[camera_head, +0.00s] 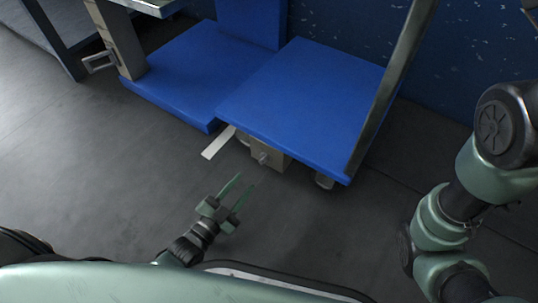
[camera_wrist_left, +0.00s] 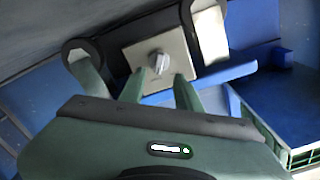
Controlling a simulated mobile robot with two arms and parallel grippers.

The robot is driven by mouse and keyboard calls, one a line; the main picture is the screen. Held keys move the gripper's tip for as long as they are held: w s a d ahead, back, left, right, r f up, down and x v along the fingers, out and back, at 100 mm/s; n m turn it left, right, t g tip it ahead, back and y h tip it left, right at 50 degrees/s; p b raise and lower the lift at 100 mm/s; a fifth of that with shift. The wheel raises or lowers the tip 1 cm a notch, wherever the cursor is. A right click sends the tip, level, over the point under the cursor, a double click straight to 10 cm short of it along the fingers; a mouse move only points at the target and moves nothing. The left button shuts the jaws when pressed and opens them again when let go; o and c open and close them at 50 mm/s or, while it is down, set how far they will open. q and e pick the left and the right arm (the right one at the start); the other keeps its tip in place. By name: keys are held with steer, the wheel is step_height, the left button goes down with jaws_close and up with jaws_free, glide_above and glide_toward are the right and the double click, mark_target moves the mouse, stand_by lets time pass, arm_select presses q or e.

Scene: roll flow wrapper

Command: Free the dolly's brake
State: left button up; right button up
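The dolly has a blue flat deck (camera_head: 305,95) and a slanted grey metal handle post (camera_head: 392,85) at its right side. Under its near edge is a beige box with a grey knob (camera_head: 263,157), probably the brake control. The same knob (camera_wrist_left: 159,62) shows in the left wrist view on a beige plate (camera_wrist_left: 176,47), between two casters. My left gripper (camera_head: 239,189) is open and empty, below and a little left of the knob, apart from it. In the left wrist view its fingers (camera_wrist_left: 160,92) point toward the knob. My right gripper is out of view.
A flat pale bar (camera_head: 218,142) sticks out low, left of the beige box. A blue machine base (camera_head: 190,70) stands left of the dolly, and a dark blue wall (camera_head: 460,70) rises behind. The grey floor (camera_head: 110,185) at left is clear. My right arm fills the right side.

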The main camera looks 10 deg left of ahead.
mark_target(261, 163)
arm_select(q)
steer(key=b+x, duration=0.2)
steer(key=x, duration=0.1)
steer(key=b+x, duration=0.2)
steer(key=x, duration=0.2)
steer(key=shift+w+f, duration=0.1)
steer(key=shift+f, duration=0.15)
steer(key=shift+w+d+r+b, duration=0.1)
steer(key=shift+w+d+b, duration=0.1)
steer(key=shift+w+b, duration=0.25)
jaws_close()
